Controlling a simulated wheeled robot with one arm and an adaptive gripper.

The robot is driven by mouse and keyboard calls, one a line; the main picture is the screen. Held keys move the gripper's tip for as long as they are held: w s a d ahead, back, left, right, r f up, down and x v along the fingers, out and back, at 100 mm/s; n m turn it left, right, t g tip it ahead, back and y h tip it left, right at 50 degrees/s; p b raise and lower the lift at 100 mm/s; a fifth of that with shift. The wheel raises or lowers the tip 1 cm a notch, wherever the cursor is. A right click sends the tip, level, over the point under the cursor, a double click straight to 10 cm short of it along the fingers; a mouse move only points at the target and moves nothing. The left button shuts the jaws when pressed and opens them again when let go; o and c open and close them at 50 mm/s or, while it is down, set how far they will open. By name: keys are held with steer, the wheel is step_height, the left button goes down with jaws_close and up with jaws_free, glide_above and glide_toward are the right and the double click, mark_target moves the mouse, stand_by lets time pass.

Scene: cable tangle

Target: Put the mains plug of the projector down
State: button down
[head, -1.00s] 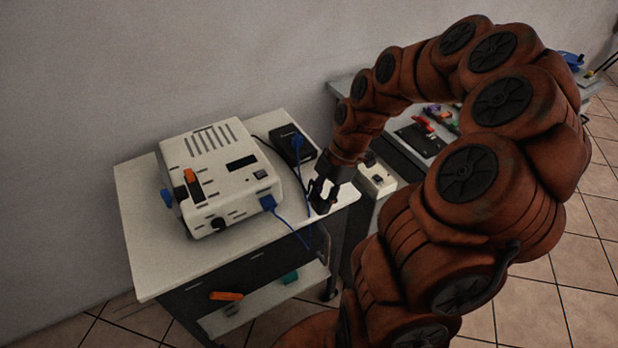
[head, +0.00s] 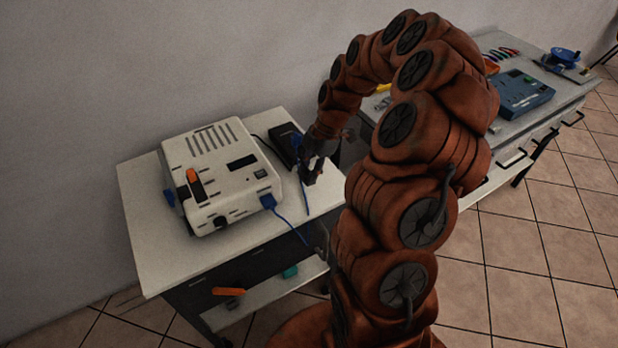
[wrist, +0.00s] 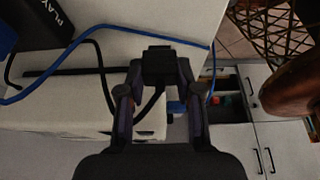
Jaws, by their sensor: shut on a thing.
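My gripper (wrist: 158,85) is shut on a black plug (wrist: 158,64), held between its fingertips. A black cable (wrist: 103,72) runs close by in the wrist view. In the head view my gripper (head: 309,176) is over the right part of the white cart top (head: 165,262), to the right of the projector (head: 222,172), a white box with vents and an orange switch. The plug is dark and hard to make out there. I cannot tell whether it touches the top.
A black box (head: 285,141) stands behind my gripper; it also shows in the wrist view (wrist: 40,22). A blue cable (head: 288,226) hangs by the cart's front edge. A bench with a blue case (head: 519,92) stands at right. The cart top's front left is clear.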

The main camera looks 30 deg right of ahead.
step_height(320, 180, down, 3)
steer(key=shift+s+r+p, duration=0.1)
steer(key=shift+p, duration=0.5)
steer(key=shift+f, duration=0.2)
steer(key=shift+f+b, duration=0.25)
steer(key=shift+b, duration=0.1)
steer(key=c, duration=0.8)
jaws_free()
steer(key=shift+r, duration=0.1)
steer(key=shift+o, duration=0.2)
steer(key=shift+r, duration=0.1)
